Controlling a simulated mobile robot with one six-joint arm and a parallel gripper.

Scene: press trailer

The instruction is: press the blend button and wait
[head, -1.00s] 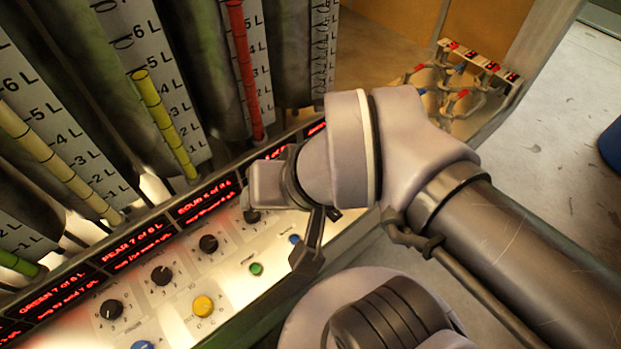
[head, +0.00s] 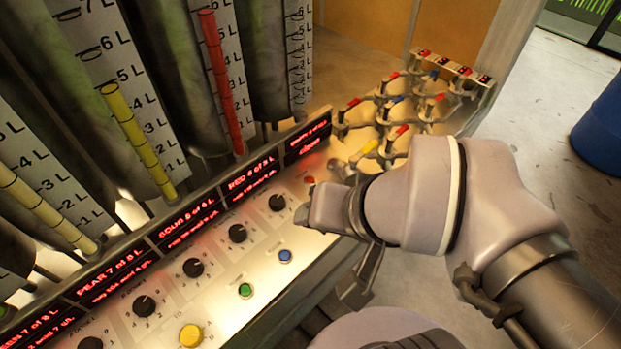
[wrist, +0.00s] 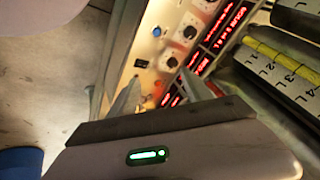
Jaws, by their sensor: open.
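The control panel (head: 205,315) slopes across the lower left of the head view. It carries a yellow button (head: 191,335), a green button (head: 245,290), a blue button (head: 285,256) and a small red button (head: 309,180). I cannot read which one is marked blend. My gripper is open in the wrist view (wrist: 162,92), with its two fingers apart over the panel's end and nothing held between them. The blue button also shows there (wrist: 157,31). Contact with the panel cannot be told.
Red displays (head: 250,180) run behind several black knobs (head: 238,233). Tall tubes with yellow and red level bars (head: 221,75) stand behind them. A rack of pipes with coloured valves (head: 400,105) is beyond the panel's right end. A blue barrel (head: 603,125) stands far right on open floor.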

